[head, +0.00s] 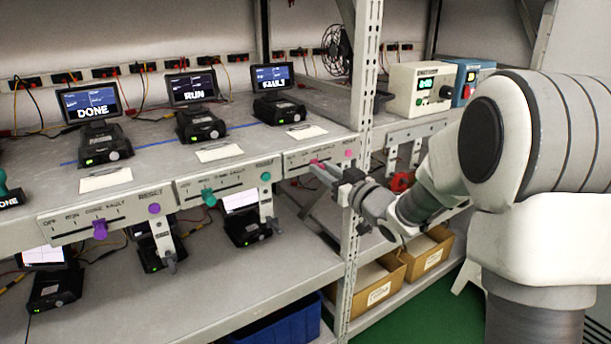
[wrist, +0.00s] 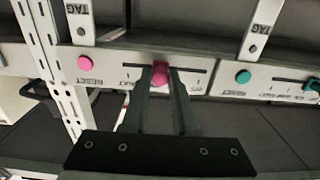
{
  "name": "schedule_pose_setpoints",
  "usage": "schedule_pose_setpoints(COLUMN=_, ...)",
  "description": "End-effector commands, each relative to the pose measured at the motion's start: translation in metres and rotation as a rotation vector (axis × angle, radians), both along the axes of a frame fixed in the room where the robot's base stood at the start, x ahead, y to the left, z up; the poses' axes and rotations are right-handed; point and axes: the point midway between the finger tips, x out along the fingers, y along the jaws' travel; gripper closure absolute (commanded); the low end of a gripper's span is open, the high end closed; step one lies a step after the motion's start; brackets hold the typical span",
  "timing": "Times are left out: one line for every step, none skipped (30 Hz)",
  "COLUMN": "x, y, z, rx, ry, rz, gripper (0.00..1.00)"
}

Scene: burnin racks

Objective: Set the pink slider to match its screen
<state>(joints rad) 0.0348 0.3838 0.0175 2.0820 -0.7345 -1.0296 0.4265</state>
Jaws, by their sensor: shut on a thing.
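The pink slider (wrist: 160,73) sits about midway along its slot in the wrist view, which shows the panel upside down. My gripper (wrist: 160,82) is shut on its knob, one finger on each side. The FAULT lettering lies toward the pink reset button (wrist: 84,63), and the OFF lettering toward the opposite end. The lettering nearest the knob is hidden by the fingers. In the head view, my gripper (head: 322,171) is at the pink slider's panel (head: 296,161) on the shelf edge. The screen above this panel (head: 272,77) reads FAULT.
To the left, the teal slider (head: 208,197) is under a RUN screen (head: 194,87), and the purple slider (head: 100,229) is under a DONE screen (head: 90,101). A perforated rack post (head: 361,120) stands just right of the pink panel. Tag brackets (wrist: 80,22) hang close to it.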

Motion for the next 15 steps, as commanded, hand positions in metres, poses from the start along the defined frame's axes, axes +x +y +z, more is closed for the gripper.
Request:
schedule_pose_setpoints(x=0.008, y=-0.013, z=0.001, rx=0.001, ry=-0.001, rz=-0.005, gripper=1.00)
schedule_pose_setpoints(x=0.012, y=-0.019, z=0.001, rx=0.001, ry=0.000, rz=-0.006, gripper=1.00)
schedule_pose_setpoints(x=0.017, y=-0.025, z=0.002, rx=0.001, ry=-0.001, rz=-0.004, gripper=1.00)
schedule_pose_setpoints(x=0.020, y=-0.030, z=0.002, rx=0.002, ry=-0.001, rz=-0.004, gripper=1.00)
schedule_pose_setpoints(x=0.022, y=-0.033, z=0.002, rx=0.001, ry=0.000, rz=-0.003, gripper=1.00)
schedule_pose_setpoints(x=0.025, y=-0.037, z=0.001, rx=0.001, ry=0.000, rz=-0.002, gripper=1.00)
schedule_pose_setpoints(x=0.026, y=-0.039, z=0.001, rx=0.001, ry=-0.001, rz=-0.002, gripper=1.00)
schedule_pose_setpoints(x=0.027, y=-0.040, z=0.001, rx=0.001, ry=-0.001, rz=-0.001, gripper=1.00)
schedule_pose_setpoints(x=0.028, y=-0.042, z=0.001, rx=0.001, ry=-0.001, rz=-0.001, gripper=1.00)
schedule_pose_setpoints(x=0.028, y=-0.042, z=0.001, rx=0.001, ry=-0.001, rz=-0.001, gripper=1.00)
schedule_pose_setpoints(x=0.028, y=-0.042, z=0.001, rx=0.001, ry=-0.001, rz=-0.001, gripper=1.00)
schedule_pose_setpoints(x=0.028, y=-0.043, z=0.001, rx=0.001, ry=-0.001, rz=-0.002, gripper=1.00)
schedule_pose_setpoints(x=0.028, y=-0.043, z=0.001, rx=0.001, ry=-0.001, rz=-0.002, gripper=1.00)
schedule_pose_setpoints(x=0.028, y=-0.043, z=0.001, rx=0.001, ry=-0.001, rz=-0.003, gripper=1.00)
schedule_pose_setpoints(x=0.028, y=-0.043, z=0.001, rx=0.001, ry=-0.002, rz=-0.004, gripper=1.00)
